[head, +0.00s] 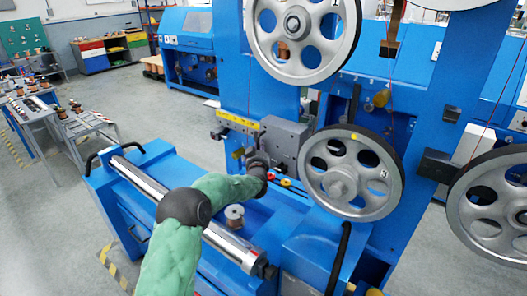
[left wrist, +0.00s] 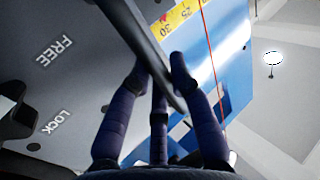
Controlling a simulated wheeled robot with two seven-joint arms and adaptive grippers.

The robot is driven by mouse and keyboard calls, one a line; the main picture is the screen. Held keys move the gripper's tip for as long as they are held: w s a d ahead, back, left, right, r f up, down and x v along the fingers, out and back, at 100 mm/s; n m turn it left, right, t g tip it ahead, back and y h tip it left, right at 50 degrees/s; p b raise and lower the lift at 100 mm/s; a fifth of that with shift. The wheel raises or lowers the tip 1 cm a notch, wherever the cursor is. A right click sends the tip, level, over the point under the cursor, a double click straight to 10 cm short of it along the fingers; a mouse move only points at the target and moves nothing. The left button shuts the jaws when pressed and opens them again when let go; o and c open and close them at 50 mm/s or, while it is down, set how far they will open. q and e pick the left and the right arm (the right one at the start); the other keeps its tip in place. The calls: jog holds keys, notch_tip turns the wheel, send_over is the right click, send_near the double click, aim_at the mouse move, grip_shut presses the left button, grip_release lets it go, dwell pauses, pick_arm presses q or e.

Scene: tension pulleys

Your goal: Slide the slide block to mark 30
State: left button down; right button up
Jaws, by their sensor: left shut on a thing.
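The grey slide block (head: 285,140) sits on the blue machine, at the right end of a yellow scale (head: 238,121). My left gripper (head: 258,165) reaches it from the front. In the left wrist view my left gripper (left wrist: 163,80) has its dark fingers closed around a dark bar on the slide block (left wrist: 60,75). The block's face reads FREE and LOCK. The fingers hide part of the bar. My right gripper is out of view.
A large grey wheel (head: 352,172) stands right of the block, another wheel (head: 303,35) is above it, and a third (head: 490,210) is at far right. A red wire (left wrist: 211,60) hangs near the scale.

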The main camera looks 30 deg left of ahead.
pick_arm(q)
jog(key=shift+d, duration=0.15)
jog(key=c, duration=1.1)
grip_release()
jog(key=shift+s+d, duration=0.1)
jog(key=v, duration=1.1)
jog(key=shift+s+d, duration=0.15)
jog(key=shift+s, duration=0.2)
